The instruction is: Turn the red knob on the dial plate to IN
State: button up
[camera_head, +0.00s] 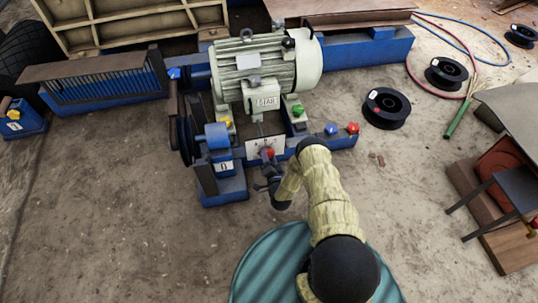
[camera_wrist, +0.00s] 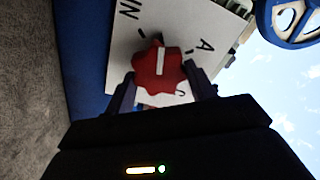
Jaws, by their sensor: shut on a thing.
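The red knob (camera_wrist: 158,70) is a lobed knob with a white pointer line, set on the white dial plate (camera_wrist: 125,50). In the wrist view the line runs upright, between the IN mark at upper left and the A mark at right; a further letter is partly hidden below the knob. My gripper (camera_wrist: 163,92) is shut on the knob, one dark finger on each side. In the head view the knob (camera_head: 269,152) sits on the right part of the plate (camera_head: 254,146), with my gripper (camera_head: 264,180) against it from the front.
A grey motor (camera_head: 262,72) stands behind the plate on a blue frame. Green (camera_head: 298,110), yellow, blue (camera_head: 331,129) and another red knob (camera_head: 352,128) are nearby. A black spool (camera_head: 386,108) lies to the right. The ground at left front is clear.

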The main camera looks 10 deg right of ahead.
jog(key=n+p, duration=0.1)
jog(key=n, duration=0.3)
jog(key=n+p, duration=0.1)
jog(key=n, duration=0.2)
jog(key=shift+a+p, duration=0.35)
jog(key=shift+d, duration=0.1)
jog(key=o, duration=1)
jog(key=shift+d, duration=0.1)
jog(key=shift+r, duration=0.15)
